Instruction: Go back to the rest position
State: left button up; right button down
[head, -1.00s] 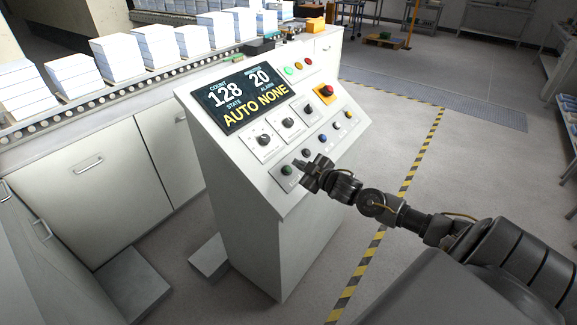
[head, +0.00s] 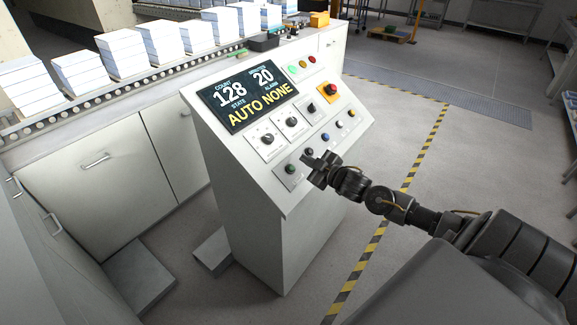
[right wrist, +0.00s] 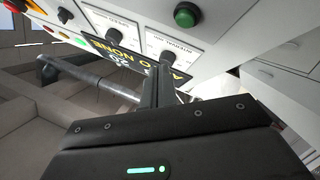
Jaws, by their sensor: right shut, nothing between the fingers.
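My right gripper (head: 312,162) is in front of the lower part of the sloped control panel (head: 310,94), near its lower row of buttons. Its fingers are shut with nothing between them. In the right wrist view the shut fingers (right wrist: 160,85) point toward the panel face, with the green button (right wrist: 187,14) above them and the panel's screen (right wrist: 130,50) behind. In the head view the green button (head: 290,169) shows just left of the gripper. Whether the fingertips touch the panel cannot be told. My left gripper is not in view.
A conveyor (head: 120,92) with several white stacks runs along the back left, above white cabinets (head: 95,170). The panel's screen (head: 248,96) reads AUTO NONE. A red emergency button (head: 329,89) is on the panel. The floor to the right is open, crossed by yellow-black tape (head: 385,215).

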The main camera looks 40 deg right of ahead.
jog(key=s+a+f+m+g+h, duration=0.1)
jog(key=s+a+f+m+g, duration=0.35)
jog(key=s+a+f, duration=0.75)
jog(key=s+a+f+m+g, duration=0.1)
jog(key=s+a+g, duration=0.35)
jog(key=s, duration=0.65)
jog(key=s+a+g, duration=0.4)
jog(key=s+a, duration=0.1)
jog(key=s, duration=0.5)
notch_tip(320, 180, down, 30)
jog(key=s+g+b, duration=0.1)
jog(key=s+b, duration=0.1)
jog(key=s, duration=0.1)
jog(key=s+d+f+g+b, duration=0.1)
jog(key=s+d+f, duration=0.1)
jog(key=s+f, duration=1.3)
jog(key=shift+d+f+b, duration=0.15)
jog(key=shift+d+b, duration=0.2)
jog(key=shift+b, duration=0.05)
